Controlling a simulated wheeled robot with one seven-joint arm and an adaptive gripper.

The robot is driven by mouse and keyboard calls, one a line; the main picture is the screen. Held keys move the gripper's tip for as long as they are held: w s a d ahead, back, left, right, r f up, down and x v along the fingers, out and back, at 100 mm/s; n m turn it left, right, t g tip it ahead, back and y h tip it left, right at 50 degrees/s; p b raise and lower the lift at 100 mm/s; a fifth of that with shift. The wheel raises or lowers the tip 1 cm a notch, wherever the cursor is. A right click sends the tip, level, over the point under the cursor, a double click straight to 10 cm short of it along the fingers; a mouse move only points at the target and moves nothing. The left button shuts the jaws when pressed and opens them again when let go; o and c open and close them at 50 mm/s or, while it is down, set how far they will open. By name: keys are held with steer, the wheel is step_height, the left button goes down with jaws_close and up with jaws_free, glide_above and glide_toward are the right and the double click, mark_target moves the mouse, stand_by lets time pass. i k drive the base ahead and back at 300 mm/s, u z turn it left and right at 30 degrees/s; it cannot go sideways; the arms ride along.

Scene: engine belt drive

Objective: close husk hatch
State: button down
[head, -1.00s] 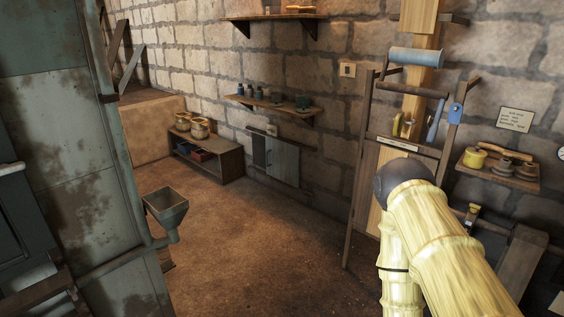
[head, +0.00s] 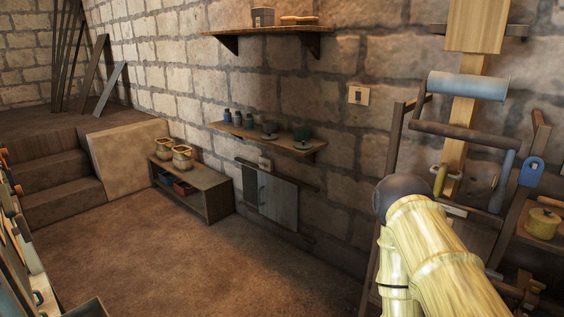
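A pale grey panel (head: 278,204) sits low on the stone wall, between an upper and a lower dark rail; it looks like the husk hatch. A dark strip (head: 248,185) at its left looks like an uncovered opening, though I cannot tell for sure at this distance. My bamboo-like arm with its dark round joint fills the lower right of the head view, well apart from the panel. My gripper is not in view.
A low wooden cabinet (head: 205,192) with two pots stands left of the panel. A wall shelf (head: 268,138) with small vessels hangs above it. A wooden frame (head: 388,200) stands at right. The brown floor (head: 170,265) before the panel is clear.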

mark_target(277, 199)
steer(key=u, duration=0.25)
steer(key=i, duration=2.1)
steer(key=u, duration=0.55)
steer(key=i, duration=0.65)
steer(key=u, duration=0.05)
